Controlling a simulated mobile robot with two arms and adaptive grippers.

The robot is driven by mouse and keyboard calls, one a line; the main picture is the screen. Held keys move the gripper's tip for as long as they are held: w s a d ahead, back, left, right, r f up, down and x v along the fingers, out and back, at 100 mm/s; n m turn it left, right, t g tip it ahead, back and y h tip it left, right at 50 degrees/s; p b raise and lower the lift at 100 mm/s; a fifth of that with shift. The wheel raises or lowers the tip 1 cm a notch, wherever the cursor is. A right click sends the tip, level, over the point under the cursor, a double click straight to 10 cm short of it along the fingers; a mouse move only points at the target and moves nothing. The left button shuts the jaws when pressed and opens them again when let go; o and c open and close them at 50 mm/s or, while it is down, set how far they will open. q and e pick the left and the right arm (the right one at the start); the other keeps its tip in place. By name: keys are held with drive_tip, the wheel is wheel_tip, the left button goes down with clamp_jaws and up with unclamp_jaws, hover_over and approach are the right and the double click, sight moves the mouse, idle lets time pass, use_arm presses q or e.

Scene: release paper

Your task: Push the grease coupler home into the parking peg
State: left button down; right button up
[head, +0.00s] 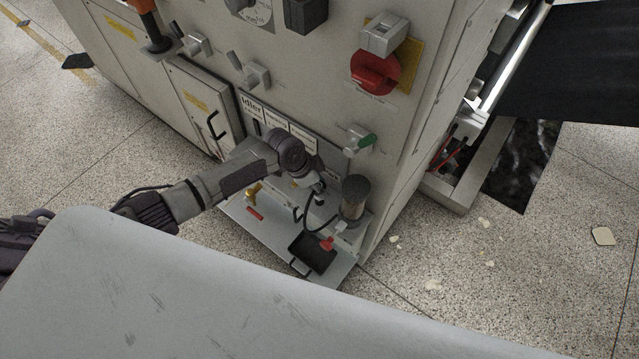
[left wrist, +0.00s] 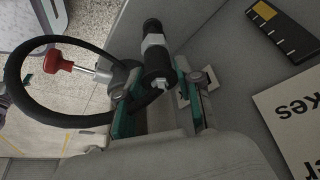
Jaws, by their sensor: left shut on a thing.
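My left gripper (head: 318,188) is at the lower part of the grey machine, above the small shelf. In the left wrist view, its teal-padded fingers (left wrist: 160,92) are shut around a black and silver fitting (left wrist: 156,62), which looks like the grease coupler. A black hose (left wrist: 17,75) loops out to the left of it. A red-handled part (left wrist: 53,62) with a metal shaft is beside the hose. I cannot clearly pick out the parking peg or tell whether the coupler is seated on it. My right gripper is not in view.
The grey shelf (head: 275,248) carries a black tray (head: 311,252), a dark cylinder (head: 355,190), a red rod (head: 255,213) and a brass fitting (head: 252,192). The machine panel above has a red knob (head: 375,72) and a green-tipped switch (head: 362,141). Scraps lie on the floor at right.

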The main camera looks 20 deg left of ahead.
use_arm(q)
drive_tip(key=shift+f+b, duration=0.8)
drive_tip(key=shift+f, duration=0.4)
drive_tip(key=c, duration=0.7)
unclamp_jaws()
drive_tip(key=v, duration=1.2)
drive_tip(key=shift+d+r, duration=0.1)
